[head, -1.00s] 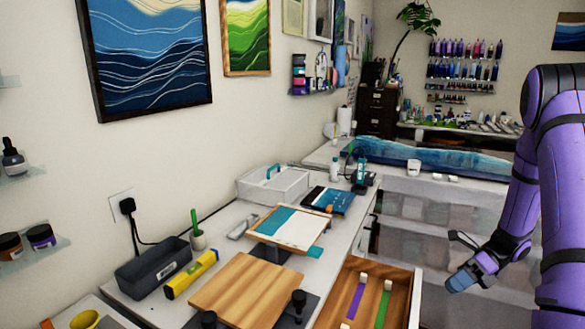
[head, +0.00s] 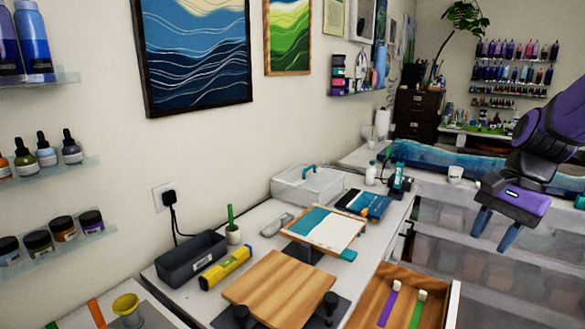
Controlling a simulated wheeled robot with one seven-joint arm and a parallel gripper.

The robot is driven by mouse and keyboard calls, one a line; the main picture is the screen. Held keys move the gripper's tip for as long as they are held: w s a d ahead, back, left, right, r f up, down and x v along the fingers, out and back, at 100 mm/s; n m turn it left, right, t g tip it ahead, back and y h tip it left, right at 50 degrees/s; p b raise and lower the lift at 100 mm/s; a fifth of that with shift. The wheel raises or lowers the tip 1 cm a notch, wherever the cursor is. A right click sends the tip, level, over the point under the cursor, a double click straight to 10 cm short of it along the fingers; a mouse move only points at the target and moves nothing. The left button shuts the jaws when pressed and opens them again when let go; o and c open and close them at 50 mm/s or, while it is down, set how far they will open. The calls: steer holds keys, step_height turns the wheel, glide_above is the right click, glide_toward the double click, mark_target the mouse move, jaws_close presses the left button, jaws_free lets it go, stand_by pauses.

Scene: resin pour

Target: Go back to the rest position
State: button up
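My gripper (head: 493,232) is at the right of the head view, with two dark blue-grey fingers pointing down and a clear gap between them. It is open and nothing shows between the fingers. It hangs in the air to the right of the white workbench (head: 262,217), in front of the clear-fronted drawers. It touches nothing that I can see. My purple arm comes in from the right edge and is partly cut off by the frame.
An open drawer (head: 452,303) with coloured strips juts out at the bottom right. A wooden board (head: 280,285), a yellow level (head: 226,267), a grey bin (head: 190,260), a tilted panel (head: 310,226) and a white box (head: 307,186) stand on the bench.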

steer(key=s+a+r+n+t+h, duration=0.3)
steer(key=s+a+r+n+t, duration=0.2)
steer(key=s+r+n, duration=0.3)
steer(key=s+n+t, duration=0.1)
steer(key=s+n, duration=0.2)
steer(key=shift+s+a+h, duration=0.2)
steer(key=shift+s+h, duration=0.05)
steer(key=shift+h, duration=0.15)
